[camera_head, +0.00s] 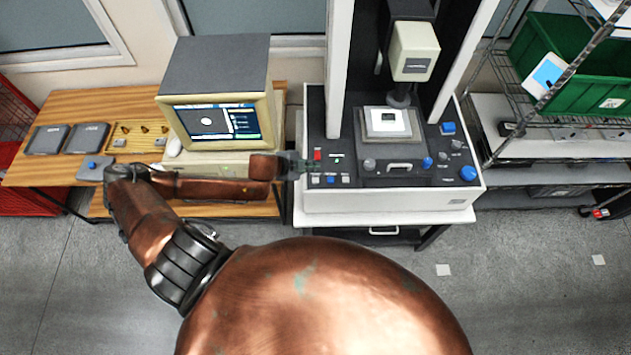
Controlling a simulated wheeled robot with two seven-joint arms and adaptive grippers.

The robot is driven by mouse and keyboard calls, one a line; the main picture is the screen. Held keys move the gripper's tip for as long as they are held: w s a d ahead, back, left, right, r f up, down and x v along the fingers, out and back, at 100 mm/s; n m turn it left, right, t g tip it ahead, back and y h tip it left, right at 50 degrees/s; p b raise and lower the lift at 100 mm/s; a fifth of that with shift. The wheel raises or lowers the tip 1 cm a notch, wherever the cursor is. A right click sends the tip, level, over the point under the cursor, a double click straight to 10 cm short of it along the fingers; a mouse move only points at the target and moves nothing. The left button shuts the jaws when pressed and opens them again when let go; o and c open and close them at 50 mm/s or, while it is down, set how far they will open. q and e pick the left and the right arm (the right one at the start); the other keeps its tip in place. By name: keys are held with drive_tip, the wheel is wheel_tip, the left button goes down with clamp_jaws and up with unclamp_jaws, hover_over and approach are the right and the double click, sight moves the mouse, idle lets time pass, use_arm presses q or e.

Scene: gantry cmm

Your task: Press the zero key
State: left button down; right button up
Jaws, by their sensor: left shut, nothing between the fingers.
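The measuring machine (400,200) has a dark control panel on its left front. A red button (317,154) and a small green light (338,160) show on that panel. Below them is a row of small keys, with a blue one (331,180) in the middle; their labels are too small to read, so I cannot tell which is the zero key. My left gripper (304,166) is shut and empty, at the panel's left edge close to the red button and the keys. I cannot tell whether it touches the panel. My right gripper is out of view.
A beige computer monitor (262,105) stands on a wooden desk (60,105) to the left. A measuring head (414,52) hangs above a pale block (388,122) on the machine. A wire rack with a green bin (560,50) stands at the right.

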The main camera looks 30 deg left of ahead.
use_arm(q)
drive_tip(key=b, duration=0.6)
hover_over(314, 181)
wheel_tip(314, 181, down, 6)
drive_tip(key=shift+f, duration=0.7)
idle(0.4)
drive_tip(key=shift+f, duration=0.1)
drive_tip(key=shift+f, duration=0.3)
drive_tip(key=shift+f, duration=0.15)
idle(0.4)
